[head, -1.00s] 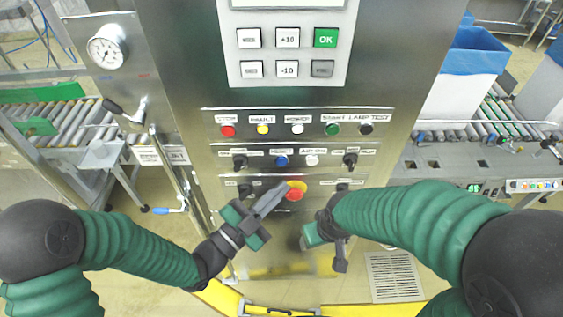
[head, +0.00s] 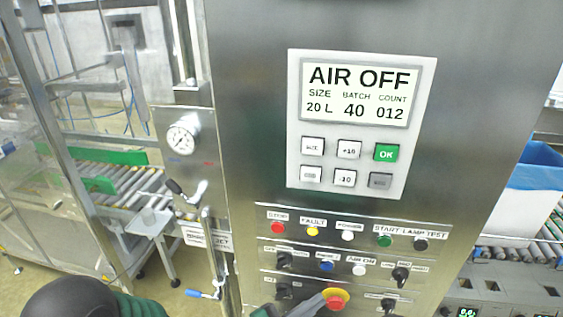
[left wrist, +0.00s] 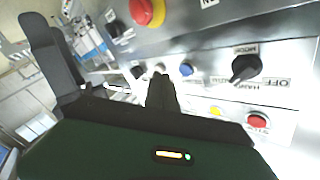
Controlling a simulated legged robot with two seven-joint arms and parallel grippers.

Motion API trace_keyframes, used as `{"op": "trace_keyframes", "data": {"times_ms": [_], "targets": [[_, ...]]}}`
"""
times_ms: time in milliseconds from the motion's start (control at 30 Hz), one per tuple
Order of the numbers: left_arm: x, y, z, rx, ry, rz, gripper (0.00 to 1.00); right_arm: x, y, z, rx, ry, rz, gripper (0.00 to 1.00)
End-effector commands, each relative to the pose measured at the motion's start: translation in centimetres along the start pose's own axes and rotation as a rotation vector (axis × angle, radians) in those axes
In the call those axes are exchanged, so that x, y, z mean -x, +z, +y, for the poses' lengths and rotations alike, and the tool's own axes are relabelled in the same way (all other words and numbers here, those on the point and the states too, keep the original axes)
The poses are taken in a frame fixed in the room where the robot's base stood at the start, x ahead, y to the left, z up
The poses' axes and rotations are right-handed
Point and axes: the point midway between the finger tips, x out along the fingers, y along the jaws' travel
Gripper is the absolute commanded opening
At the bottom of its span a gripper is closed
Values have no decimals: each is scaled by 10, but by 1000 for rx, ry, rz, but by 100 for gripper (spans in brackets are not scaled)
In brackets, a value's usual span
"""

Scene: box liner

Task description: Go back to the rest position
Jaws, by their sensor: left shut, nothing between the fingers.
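The control panel (head: 265,120) fills the middle of the head view. My left gripper (head: 318,303) shows only in part at the bottom edge, its fingertips beside the red emergency button (head: 336,299) with its yellow ring. I cannot tell whether they touch it. In the left wrist view the dark fingers (left wrist: 161,88) are shut and empty in front of the panel, and the red button (left wrist: 147,10) is at the top. My left arm (head: 125,305) comes in at the bottom left. My right gripper is out of view.
The screen (head: 358,92) reads AIR OFF, 20 L, 40, 012. A gauge (head: 182,139) and a valve handle (head: 205,294) are on the left. A roller conveyor (head: 130,185) lies behind them. A blue-lined white box (head: 525,200) stands on the right.

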Motion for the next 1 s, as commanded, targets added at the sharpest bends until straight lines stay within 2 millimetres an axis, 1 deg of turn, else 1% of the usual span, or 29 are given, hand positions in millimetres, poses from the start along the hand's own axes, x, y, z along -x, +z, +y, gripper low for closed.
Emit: {"op": "trace_keyframes", "data": {"times_ms": [33,67,100,167,200,233,267,300,333,367,400,433,500,567,600,700,1000], "targets": [[5,26,1,8,18,-98,0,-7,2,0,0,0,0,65],[11,46,-1,24,29,-181,0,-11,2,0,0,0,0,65],[24,75,-4,57,35,-309,0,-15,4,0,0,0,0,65],[52,117,-11,130,24,-516,0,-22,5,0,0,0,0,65],[77,143,-17,195,-1,-657,0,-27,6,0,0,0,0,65],[98,159,-20,252,-29,-761,0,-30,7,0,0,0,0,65],[122,174,-23,318,-64,-866,0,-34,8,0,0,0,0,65],[155,188,-25,419,-121,-1000,0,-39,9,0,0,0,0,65],[181,196,-24,502,-168,-1093,0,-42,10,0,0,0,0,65],[204,199,-22,590,-217,-1176,0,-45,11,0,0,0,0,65],[233,200,-16,705,-280,-1270,0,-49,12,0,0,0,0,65],[251,198,-10,789,-324,-1329,0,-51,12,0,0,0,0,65],[282,190,5,960,-405,-1429,0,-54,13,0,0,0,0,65],[297,182,16,1070,-451,-1481,0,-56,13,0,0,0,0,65],[303,178,20,1119,-470,-1503,0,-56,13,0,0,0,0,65],[308,173,26,1171,-485,-1527,0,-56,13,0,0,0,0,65],[308,173,26,1168,-482,-1528,0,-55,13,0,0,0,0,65]]}}
